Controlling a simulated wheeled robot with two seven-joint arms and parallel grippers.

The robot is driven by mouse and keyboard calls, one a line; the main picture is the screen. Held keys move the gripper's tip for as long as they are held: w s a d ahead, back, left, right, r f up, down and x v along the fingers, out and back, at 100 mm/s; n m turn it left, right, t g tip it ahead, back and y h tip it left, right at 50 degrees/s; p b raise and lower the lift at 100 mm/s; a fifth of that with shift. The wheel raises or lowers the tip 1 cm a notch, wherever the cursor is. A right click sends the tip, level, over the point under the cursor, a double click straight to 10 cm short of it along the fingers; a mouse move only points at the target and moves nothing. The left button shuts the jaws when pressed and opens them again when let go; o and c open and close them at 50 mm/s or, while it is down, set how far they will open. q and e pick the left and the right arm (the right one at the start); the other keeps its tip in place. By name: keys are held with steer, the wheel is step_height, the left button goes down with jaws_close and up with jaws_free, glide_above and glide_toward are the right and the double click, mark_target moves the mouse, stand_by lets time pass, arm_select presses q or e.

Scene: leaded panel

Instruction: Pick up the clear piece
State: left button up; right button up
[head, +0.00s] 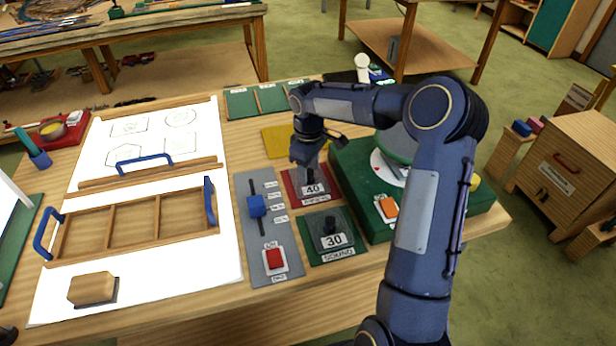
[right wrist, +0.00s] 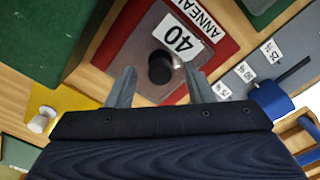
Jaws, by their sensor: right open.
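I cannot make out a clear piece in either view. My right gripper (head: 308,160) is open and empty, pointing down over the red plate (head: 291,191) marked 40. In the right wrist view its two fingers (right wrist: 158,86) stand apart, with the black knob (right wrist: 160,67) of the red plate (right wrist: 134,24) between and just beyond the tips. Whether the fingers touch the knob cannot be told. My arm hides part of the yellow mat (head: 277,141) and the green machine. My left gripper does not show.
A grey slider panel (head: 272,236) and a green plate marked 30 (head: 322,255) lie near the right gripper. A green machine (head: 440,214) stands to the right. A wooden frame with blue handles (head: 130,259) lies on white paper at left. Green trays (head: 270,97) lie behind.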

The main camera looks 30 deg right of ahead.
steer(key=shift+f, duration=0.55)
steer(key=c, duration=0.9)
steer(key=shift+r, duration=0.1)
